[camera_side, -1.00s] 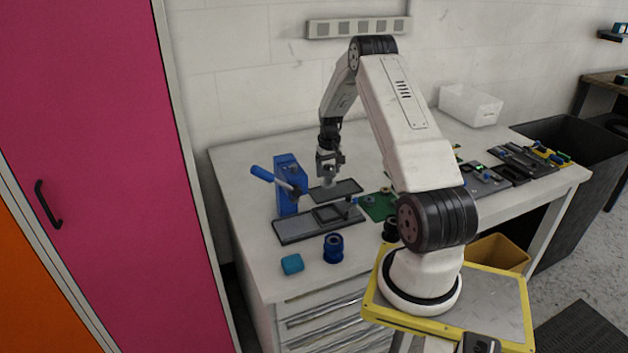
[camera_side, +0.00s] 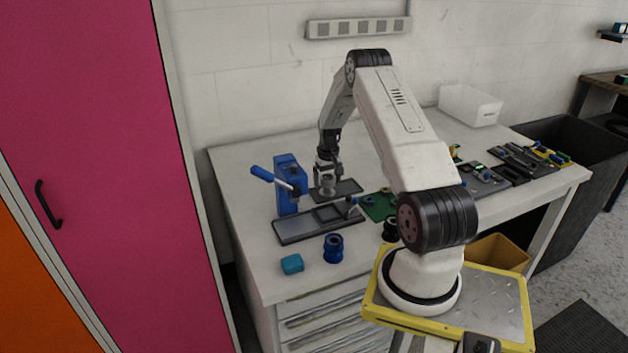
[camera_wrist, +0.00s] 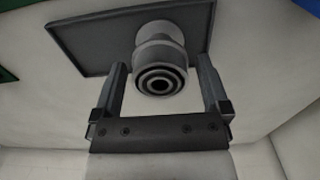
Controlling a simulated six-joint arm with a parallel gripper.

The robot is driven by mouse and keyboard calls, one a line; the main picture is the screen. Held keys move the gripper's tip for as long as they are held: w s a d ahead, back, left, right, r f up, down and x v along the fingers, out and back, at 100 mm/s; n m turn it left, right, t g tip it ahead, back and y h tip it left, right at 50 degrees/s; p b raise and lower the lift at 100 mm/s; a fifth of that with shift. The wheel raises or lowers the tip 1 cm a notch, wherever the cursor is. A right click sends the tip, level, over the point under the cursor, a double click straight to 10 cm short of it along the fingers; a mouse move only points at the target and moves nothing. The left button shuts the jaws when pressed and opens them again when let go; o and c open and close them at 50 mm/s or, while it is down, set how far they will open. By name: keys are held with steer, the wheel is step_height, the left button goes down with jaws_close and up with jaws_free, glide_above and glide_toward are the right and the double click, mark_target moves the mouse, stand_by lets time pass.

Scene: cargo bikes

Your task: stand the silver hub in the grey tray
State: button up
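The silver hub (camera_side: 327,186) stands upright at the left part of the grey tray (camera_side: 352,187). In the wrist view the hub (camera_wrist: 160,62) shows its ringed end towards the camera, with the tray (camera_wrist: 95,42) behind it. My gripper (camera_side: 327,172) is right above the hub, pointing down. In the wrist view the fingers of my gripper (camera_wrist: 160,70) are spread on both sides of the hub, with a visible gap on each side. The hub's foot is partly hidden, so its exact contact with the tray floor is hard to see.
A blue press (camera_side: 288,182) with a lever stands just left of the tray. A dark fixture plate (camera_side: 292,228) lies in front. A blue hub (camera_side: 333,248) and a teal block (camera_side: 292,264) are nearer the front edge. A green board (camera_side: 378,207) lies to the right.

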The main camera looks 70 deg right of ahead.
steer(key=shift+r, duration=0.1)
step_height(320, 180, up, 12)
stand_by(1.0)
stand_by(0.4)
steer(key=s+a+f+n+g+y, duration=0.2)
steer(key=s+a+f+n+g, duration=0.15)
steer(key=s+a, duration=0.4)
steer(key=s+a+f+n+g+y, duration=0.2)
steer(key=s+a+n+g, duration=0.15)
steer(key=s+a, duration=0.4)
steer(key=w+a+r+t+h, duration=0.1)
steer(key=w+a+r+t, duration=0.1)
steer(key=a, duration=0.7)
steer(key=w+a+r+n+t+h, duration=0.1)
steer(key=w+a+r+t, duration=0.2)
steer(key=w+a, duration=0.3)
steer(key=w+a+r+n+t+h, duration=0.1)
steer(key=w+a+r+t+h, duration=0.1)
steer(key=a, duration=1.2)
steer(key=w+r+t, duration=0.1)
steer(key=w+t, duration=0.1)
steer(key=shift+a+r+t, duration=0.15)
steer(key=shift+r+t, duration=0.1)
steer(key=shift+t, duration=0.05)
